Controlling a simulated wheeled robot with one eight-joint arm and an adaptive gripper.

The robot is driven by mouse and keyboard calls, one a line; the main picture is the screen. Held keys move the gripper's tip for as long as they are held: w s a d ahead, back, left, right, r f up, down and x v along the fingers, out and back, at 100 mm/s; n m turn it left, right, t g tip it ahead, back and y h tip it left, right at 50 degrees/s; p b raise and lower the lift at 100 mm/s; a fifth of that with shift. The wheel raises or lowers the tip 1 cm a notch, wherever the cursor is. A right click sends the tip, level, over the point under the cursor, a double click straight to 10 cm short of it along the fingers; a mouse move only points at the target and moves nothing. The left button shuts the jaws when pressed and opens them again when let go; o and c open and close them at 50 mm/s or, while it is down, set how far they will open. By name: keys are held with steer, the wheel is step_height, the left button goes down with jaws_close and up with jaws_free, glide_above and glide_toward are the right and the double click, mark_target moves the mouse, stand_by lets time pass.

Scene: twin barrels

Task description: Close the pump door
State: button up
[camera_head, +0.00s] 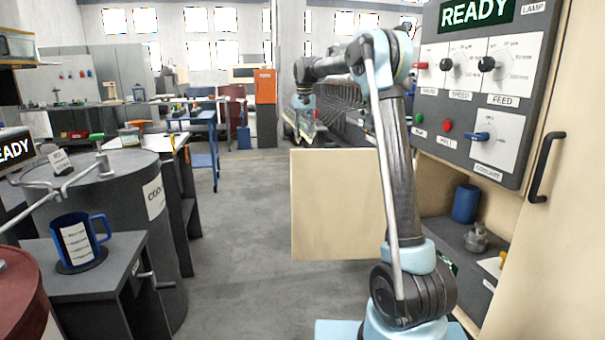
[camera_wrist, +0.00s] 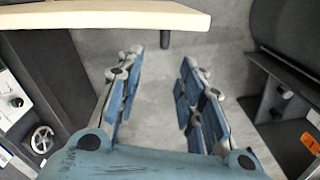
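The cream door panel (camera_head: 333,205), which I take to be the pump door, stands swung out into the aisle, left of the machine. My arm hides its right side in the head view. In the wrist view the panel (camera_wrist: 100,16) shows from above, nearly edge-on, with a dark handle (camera_wrist: 166,38) on its near face. My gripper (camera_wrist: 162,60) is open and empty, its blue fingers spread apart below the handle in the picture. In the head view my gripper (camera_head: 306,128) hangs above the panel's upper left area; I cannot tell whether it touches.
The machine's open recess (camera_head: 440,190) holds a blue canister (camera_head: 466,204) and a small metal fitting (camera_head: 476,238). A closed cream door with a black handle (camera_head: 546,167) is at right. A grey barrel (camera_head: 118,205) and a blue mug (camera_head: 80,238) are left. The aisle floor (camera_head: 235,240) is clear.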

mark_target(302, 170)
steer(key=f, duration=1.2)
steer(key=a+f, duration=0.1)
steer(key=f, duration=0.4)
steer(key=shift+w+f, duration=0.4)
jaws_close()
